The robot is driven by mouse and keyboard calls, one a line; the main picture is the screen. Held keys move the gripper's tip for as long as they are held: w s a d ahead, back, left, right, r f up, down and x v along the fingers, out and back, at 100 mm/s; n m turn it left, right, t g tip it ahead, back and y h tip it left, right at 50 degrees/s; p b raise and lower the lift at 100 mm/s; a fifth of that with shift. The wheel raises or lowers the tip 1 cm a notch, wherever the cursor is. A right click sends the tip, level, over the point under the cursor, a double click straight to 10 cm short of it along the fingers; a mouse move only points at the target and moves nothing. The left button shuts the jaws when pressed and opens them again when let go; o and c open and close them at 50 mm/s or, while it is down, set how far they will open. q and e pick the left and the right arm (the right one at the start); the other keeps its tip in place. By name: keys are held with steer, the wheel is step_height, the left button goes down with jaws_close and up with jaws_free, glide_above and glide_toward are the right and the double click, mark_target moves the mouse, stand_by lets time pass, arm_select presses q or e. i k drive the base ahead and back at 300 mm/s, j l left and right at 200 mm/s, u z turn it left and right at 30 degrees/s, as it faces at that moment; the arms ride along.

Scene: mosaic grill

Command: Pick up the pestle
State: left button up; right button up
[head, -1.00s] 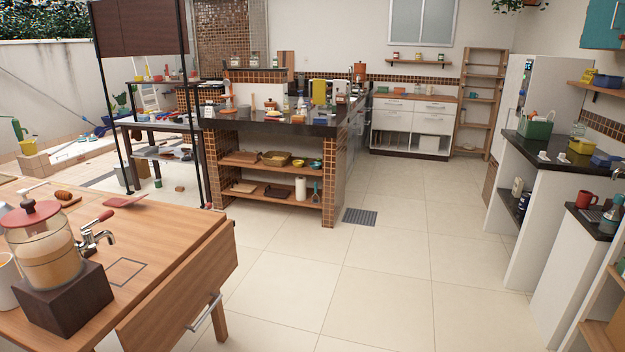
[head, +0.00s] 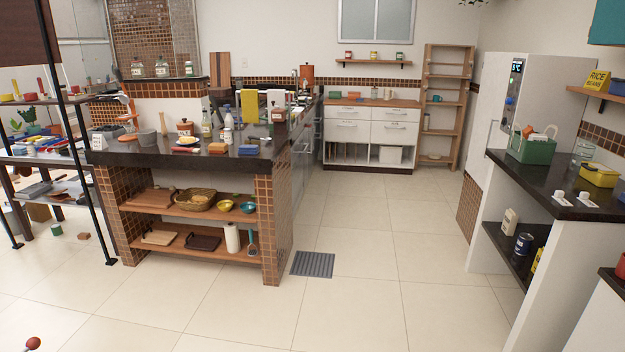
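A grey mortar-like cup (head: 147,137) stands on the dark top of the tiled island (head: 190,157), toward its left part. A thin upright stick (head: 163,124) shows at its right side and may be the pestle. It is too small to tell whether the stick leans in the cup or stands behind it. Neither of my grippers is in the head view.
Bottles, a yellow board (head: 249,107) and a reddish pot (head: 185,128) crowd the island top. A floor grate (head: 312,264) lies right of the island. Open tiled floor (head: 375,290) lies ahead. A dark-topped counter (head: 590,209) stands at the right.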

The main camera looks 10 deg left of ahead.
mark_target(164, 132)
steer(key=i+j+u, duration=0.15)
steer(key=i+u, duration=0.25)
steer(key=i, duration=0.3)
steer(key=i+l+u, duration=0.1)
steer(key=i+u, duration=0.25)
steer(key=i, duration=0.3)
steer(key=i+l+u, duration=0.25)
steer(key=i+u, duration=0.15)
steer(key=i, duration=0.3)
steer(key=i+j+z, duration=0.15)
steer(key=i+j, duration=1.3)
steer(key=i, duration=0.15)
